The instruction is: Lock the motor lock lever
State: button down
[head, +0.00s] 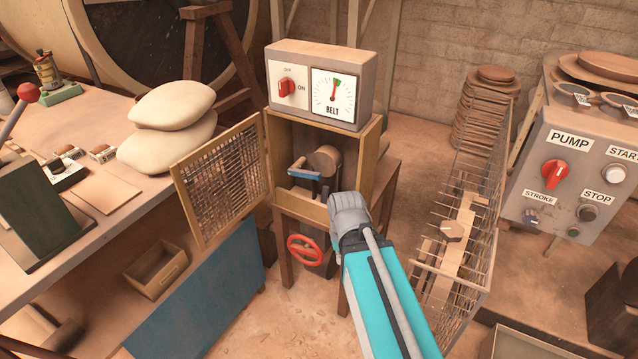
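A small lever with a blue grip (304,173) shows inside the open wooden cabinet (371,165), in front of a brown cylinder (325,159) that looks like the motor. I take it to be the motor lock lever, though no label shows on it. Its grip lies nearly level, and I cannot tell whether it is locked. My gripper (347,212) is at the end of my teal arm, in front of the cabinet's lower right edge. It is seen from behind, apart from the lever in the picture, to its lower right. Its fingertips are hidden.
The mesh door (222,183) stands open on the left. A BELT box with a red switch (286,87) tops the cabinet. A red handwheel (305,249) is below. A wire fence (455,245) and PUMP panel (550,185) stand right; a workbench (85,240) stands left.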

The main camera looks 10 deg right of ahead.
aim_at(295, 170)
jog(key=z, duration=0.2)
jog(key=k, duration=1.15)
jog(key=u, duration=0.65)
jog(key=i, duration=1)
jog(key=z, duration=0.05)
